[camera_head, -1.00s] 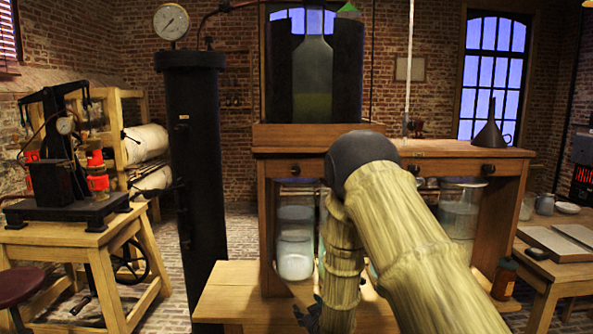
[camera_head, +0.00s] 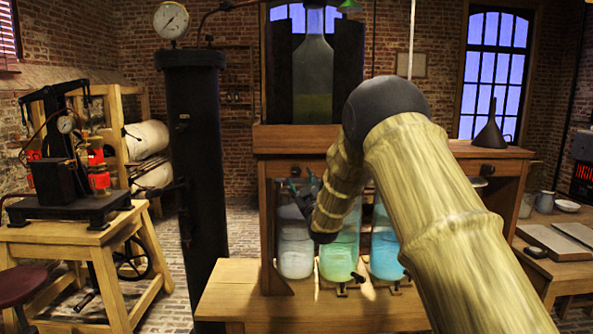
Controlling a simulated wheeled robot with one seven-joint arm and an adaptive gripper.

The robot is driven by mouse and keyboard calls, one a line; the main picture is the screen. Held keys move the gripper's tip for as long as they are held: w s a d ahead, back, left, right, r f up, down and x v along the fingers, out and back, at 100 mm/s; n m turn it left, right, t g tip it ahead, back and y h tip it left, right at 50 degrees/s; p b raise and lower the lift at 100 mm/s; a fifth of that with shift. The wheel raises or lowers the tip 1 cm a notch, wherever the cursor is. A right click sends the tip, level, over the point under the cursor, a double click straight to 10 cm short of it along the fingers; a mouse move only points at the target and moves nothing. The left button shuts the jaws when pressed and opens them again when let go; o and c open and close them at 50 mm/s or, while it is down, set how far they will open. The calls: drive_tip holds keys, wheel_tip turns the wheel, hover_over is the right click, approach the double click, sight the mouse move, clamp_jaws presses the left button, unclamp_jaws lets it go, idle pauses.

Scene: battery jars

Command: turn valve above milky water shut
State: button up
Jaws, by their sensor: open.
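The jar of milky water (camera_head: 295,255) stands leftmost in the row under the wooden cabinet. It holds whitish liquid, and its upper part is partly covered by my arm and gripper. My gripper (camera_head: 300,190) is in front of the top of this jar, just below the drawer front. Its dark fingers are open and point up and left; no held thing shows. I cannot make out the valve above the milky water; my gripper and wrist cover much of that area. I cannot tell whether the fingers touch anything.
A green-water jar (camera_head: 338,262) and a blue-water jar (camera_head: 386,258) stand to the right, with small taps low in front. The wooden bench (camera_head: 240,300) before them is mostly clear. A black column (camera_head: 197,170) stands to the left.

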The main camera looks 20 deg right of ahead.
sight(297, 173)
drive_tip(key=shift+p+x, duration=0.8)
drive_tip(key=shift+x, duration=2.2)
drive_tip(key=c, duration=1)
